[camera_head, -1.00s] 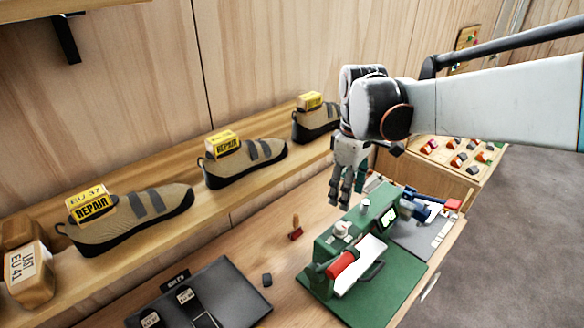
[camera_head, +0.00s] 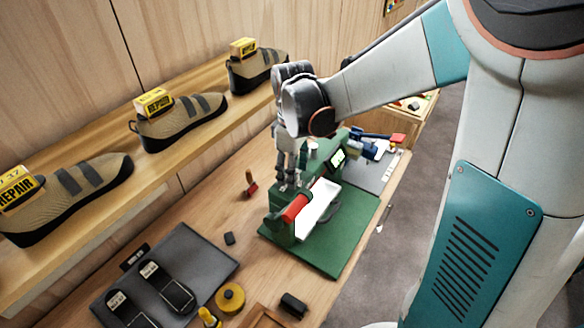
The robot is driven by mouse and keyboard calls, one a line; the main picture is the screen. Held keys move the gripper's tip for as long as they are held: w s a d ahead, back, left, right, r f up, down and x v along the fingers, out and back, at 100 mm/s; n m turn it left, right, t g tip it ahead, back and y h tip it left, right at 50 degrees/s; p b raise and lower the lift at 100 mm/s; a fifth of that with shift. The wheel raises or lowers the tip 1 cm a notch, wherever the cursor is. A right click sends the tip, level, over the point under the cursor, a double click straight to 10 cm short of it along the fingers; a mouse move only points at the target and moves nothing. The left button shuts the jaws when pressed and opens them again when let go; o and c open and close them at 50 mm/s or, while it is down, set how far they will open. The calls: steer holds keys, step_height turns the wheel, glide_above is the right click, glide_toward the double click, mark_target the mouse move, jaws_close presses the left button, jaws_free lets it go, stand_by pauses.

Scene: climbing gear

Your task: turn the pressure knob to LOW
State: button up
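A green press machine (camera_head: 312,170) with a red roller (camera_head: 295,208), a white plate (camera_head: 318,202) and a small lit display (camera_head: 338,158) stands on a green base on the workbench. My gripper (camera_head: 286,182) points down at the near top of the machine. Its fingertips are at or just above the spot where a pale knob sits. The fingers hide most of that knob, so I cannot tell if they touch it or how it is turned. A second small pale knob (camera_head: 312,147) shows beside the gripper. No LOW marking is readable. Finger spacing is unclear.
Shoes with yellow REPAIR tags (camera_head: 154,103) stand on a wooden shelf at the left. A dark mat (camera_head: 195,252) with black soles, a yellow roll (camera_head: 230,298) and a red-ended brush (camera_head: 251,186) lie on the bench. Blue tools (camera_head: 366,138) stand behind the machine.

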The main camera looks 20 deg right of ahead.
steer(key=c, duration=1.1)
steer(key=shift+m, duration=0.3)
steer(key=m+b, duration=0.1)
steer(key=m, duration=0.2)
steer(key=shift+m, duration=0.4)
steer(key=m, duration=0.5)
steer(key=shift+b, duration=0.35)
steer(key=m, duration=0.5)
steer(key=shift+m, duration=0.4)
steer(key=shift+m+b, duration=0.45)
steer(key=shift+m, duration=1.85)
